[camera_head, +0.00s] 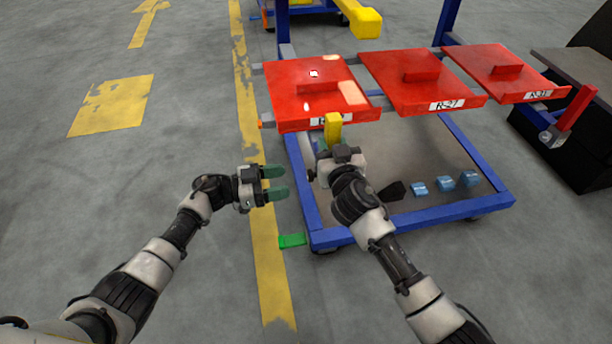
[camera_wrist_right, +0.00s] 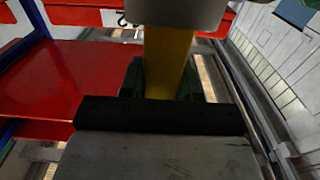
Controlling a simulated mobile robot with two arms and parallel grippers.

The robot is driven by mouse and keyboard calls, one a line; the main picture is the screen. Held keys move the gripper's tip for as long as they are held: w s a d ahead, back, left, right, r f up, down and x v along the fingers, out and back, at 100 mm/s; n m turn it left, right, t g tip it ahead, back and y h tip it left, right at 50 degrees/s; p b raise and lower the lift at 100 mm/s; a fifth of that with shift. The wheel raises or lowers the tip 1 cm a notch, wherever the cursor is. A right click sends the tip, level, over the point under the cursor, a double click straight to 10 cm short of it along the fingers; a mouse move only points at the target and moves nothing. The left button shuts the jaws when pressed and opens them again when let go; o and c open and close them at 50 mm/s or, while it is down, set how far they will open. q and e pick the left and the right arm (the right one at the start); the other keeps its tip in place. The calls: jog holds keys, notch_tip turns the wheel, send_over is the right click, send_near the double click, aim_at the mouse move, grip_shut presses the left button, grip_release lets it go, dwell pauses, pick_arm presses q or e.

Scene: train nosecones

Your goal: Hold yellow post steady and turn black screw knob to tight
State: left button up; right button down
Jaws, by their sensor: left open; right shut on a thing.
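The yellow post (camera_head: 333,129) stands below the front edge of the left red panel. My right gripper (camera_head: 337,151) is at its lower part. In the right wrist view, the yellow post (camera_wrist_right: 168,62) sits between the green fingers of my right gripper (camera_wrist_right: 163,82), which is shut on it. My left gripper (camera_head: 284,182) is open and empty, to the left of my right gripper and apart from the post, with its green fingers pointing right. I cannot clearly make out the black screw knob; a small dark part (camera_head: 311,175) shows left of my right gripper, but I cannot tell what it is.
The blue cart frame (camera_head: 420,219) carries the left red panel (camera_head: 281,101), middle red panel (camera_head: 396,90) and right red panel (camera_head: 487,84). Several light blue blocks (camera_head: 444,183) lie low inside it. A green tab (camera_head: 292,240) sticks out at the front left. The floor at left is clear.

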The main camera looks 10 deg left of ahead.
aim_at(313, 175)
pick_arm(q)
jog(key=x, duration=0.7)
jog(key=c, duration=0.9)
